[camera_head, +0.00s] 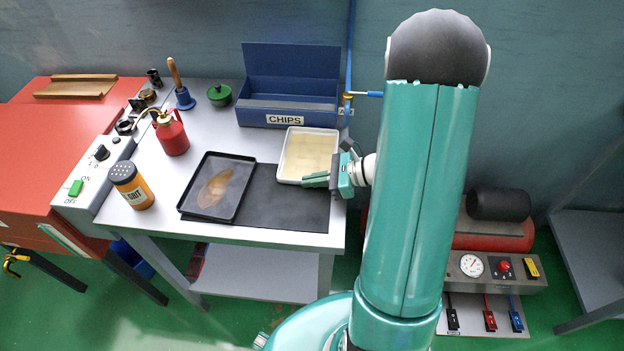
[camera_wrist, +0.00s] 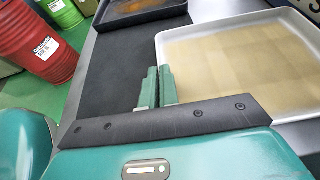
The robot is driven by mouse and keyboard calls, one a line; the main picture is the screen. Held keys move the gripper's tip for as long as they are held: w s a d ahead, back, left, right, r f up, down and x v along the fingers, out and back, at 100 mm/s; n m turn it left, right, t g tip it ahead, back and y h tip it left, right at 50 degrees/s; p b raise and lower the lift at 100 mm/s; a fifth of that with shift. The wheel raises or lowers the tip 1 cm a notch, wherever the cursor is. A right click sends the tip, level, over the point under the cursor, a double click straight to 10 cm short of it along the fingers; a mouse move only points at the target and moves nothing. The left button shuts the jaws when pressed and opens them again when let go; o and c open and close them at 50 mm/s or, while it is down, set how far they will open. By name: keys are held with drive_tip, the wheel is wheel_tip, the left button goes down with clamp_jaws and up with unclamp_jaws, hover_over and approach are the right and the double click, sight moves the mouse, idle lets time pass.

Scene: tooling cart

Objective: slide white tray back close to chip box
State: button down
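The white tray (camera_head: 281,165) is a shallow rectangular pan with a tan inside. It lies at the right of the bench, its front part by the black mat and its back edge close in front of the blue chip box (camera_head: 262,119) labelled CHIPS. My gripper (camera_head: 312,181) is low at the tray's front right corner. In the wrist view the two green fingers of my gripper (camera_wrist: 158,86) are together, beside the rim of the white tray (camera_wrist: 262,112). Whether they touch the rim is unclear.
A dark tray (camera_head: 186,203) with a brown stain lies left on the black mat (camera_head: 290,210). An orange grit shaker (camera_head: 131,186), a red oil can (camera_head: 171,135), a blue-based brush (camera_head: 183,98) and a green pot (camera_head: 220,95) stand further left. The bench's right edge is near.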

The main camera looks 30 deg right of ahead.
drive_tip(key=c, duration=2.1)
unclamp_jaws()
drive_tip(key=o, duration=0.5)
drive_tip(key=shift+a, duration=0.1)
drive_tip(key=shift+s, duration=0.1)
